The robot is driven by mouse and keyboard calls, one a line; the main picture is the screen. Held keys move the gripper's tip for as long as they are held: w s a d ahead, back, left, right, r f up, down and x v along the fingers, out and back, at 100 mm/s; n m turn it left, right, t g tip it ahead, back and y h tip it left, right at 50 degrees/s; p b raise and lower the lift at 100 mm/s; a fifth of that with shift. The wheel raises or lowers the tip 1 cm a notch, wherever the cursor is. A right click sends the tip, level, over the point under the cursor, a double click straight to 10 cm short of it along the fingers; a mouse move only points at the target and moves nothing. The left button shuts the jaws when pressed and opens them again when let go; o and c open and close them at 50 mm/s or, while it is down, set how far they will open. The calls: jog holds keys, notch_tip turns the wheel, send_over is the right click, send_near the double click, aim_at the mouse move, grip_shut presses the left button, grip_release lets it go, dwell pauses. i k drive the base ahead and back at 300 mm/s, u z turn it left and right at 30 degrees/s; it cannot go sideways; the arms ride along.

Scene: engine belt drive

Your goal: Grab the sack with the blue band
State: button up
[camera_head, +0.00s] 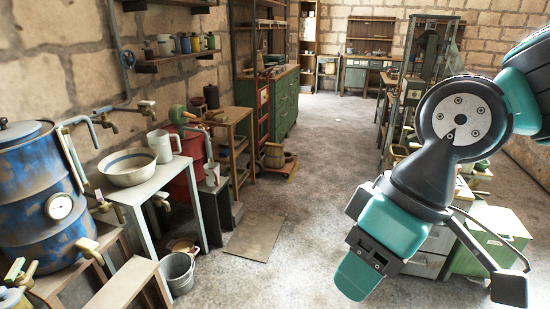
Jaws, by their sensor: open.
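My gripper (367,258) hangs at the lower right of the head view, at the end of my teal and black arm. It is open, and I see nothing held in it. A brownish, sack-like thing (273,155) stands on a low wooden platform on the floor near the middle, well beyond and to the left of my gripper. It is small in the view, and I cannot make out a blue band on it. I see no sack that clearly has a blue band.
A rusty blue barrel (40,195) and a blue-rimmed bowl (128,174) on a white table stand at left. A metal bucket (178,272) is on the floor. Green cabinets (284,103) stand behind; shelving and a bench line the right. The middle floor (325,150) is clear.

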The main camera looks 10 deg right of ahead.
aim_at(274, 157)
jog(key=z, duration=0.35)
jog(key=i, duration=5.8)
jog(key=u, duration=1.15)
